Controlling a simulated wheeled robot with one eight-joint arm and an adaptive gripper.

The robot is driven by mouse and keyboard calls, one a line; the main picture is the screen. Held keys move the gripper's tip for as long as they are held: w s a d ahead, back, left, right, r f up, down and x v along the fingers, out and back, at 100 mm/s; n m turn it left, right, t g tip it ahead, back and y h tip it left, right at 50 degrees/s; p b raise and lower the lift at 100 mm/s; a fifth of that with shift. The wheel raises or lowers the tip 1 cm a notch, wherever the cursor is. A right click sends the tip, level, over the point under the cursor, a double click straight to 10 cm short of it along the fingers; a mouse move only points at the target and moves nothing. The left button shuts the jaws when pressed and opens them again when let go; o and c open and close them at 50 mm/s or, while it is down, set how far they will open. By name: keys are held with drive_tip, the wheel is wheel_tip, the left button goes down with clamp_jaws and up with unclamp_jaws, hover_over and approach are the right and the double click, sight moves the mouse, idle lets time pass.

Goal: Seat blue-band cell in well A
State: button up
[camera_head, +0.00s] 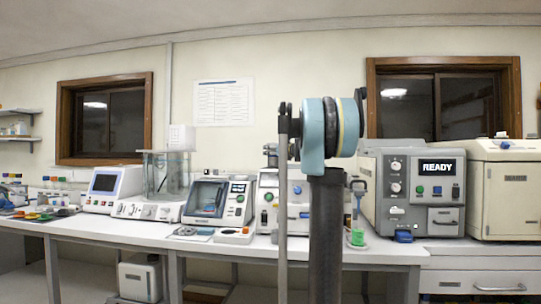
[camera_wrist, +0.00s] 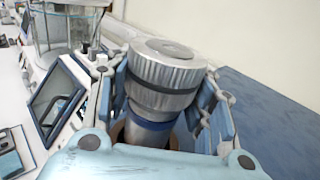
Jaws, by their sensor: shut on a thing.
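A metal cell (camera_wrist: 165,70) with a knurled silver cap, a dark ring and a blue band (camera_wrist: 148,122) low on its body is in the wrist view, slightly tilted in the picture. My gripper (camera_wrist: 160,103) is shut on it, with light-blue fingers on both sides. The cell's lower end sits over or in a brown-rimmed opening (camera_wrist: 118,132); how deep it goes is hidden by my gripper body. I cannot make out a letter marking the well. In the head view my arm blocks the middle of the bench, and I cannot make out the gripper or cell there.
The white bench (camera_head: 390,252) carries several instruments. A device with a READY display (camera_head: 437,168) stands right of my arm, beside a cream cabinet (camera_head: 505,185). A screened unit (camera_head: 208,200) stands to the left; a glass vessel (camera_wrist: 62,35) shows in the wrist view. Small green container (camera_head: 357,237) stands near the arm.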

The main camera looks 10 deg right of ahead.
sight(276, 159)
drive_tip(key=shift+f, duration=0.15)
drive_tip(key=shift+f, duration=0.35)
drive_tip(key=shift+f, duration=0.35)
drive_tip(key=shift+f, duration=1.1)
drive_tip(key=o, duration=1.5)
drive_tip(key=v, duration=1.2)
drive_tip(key=shift+f, duration=0.1)
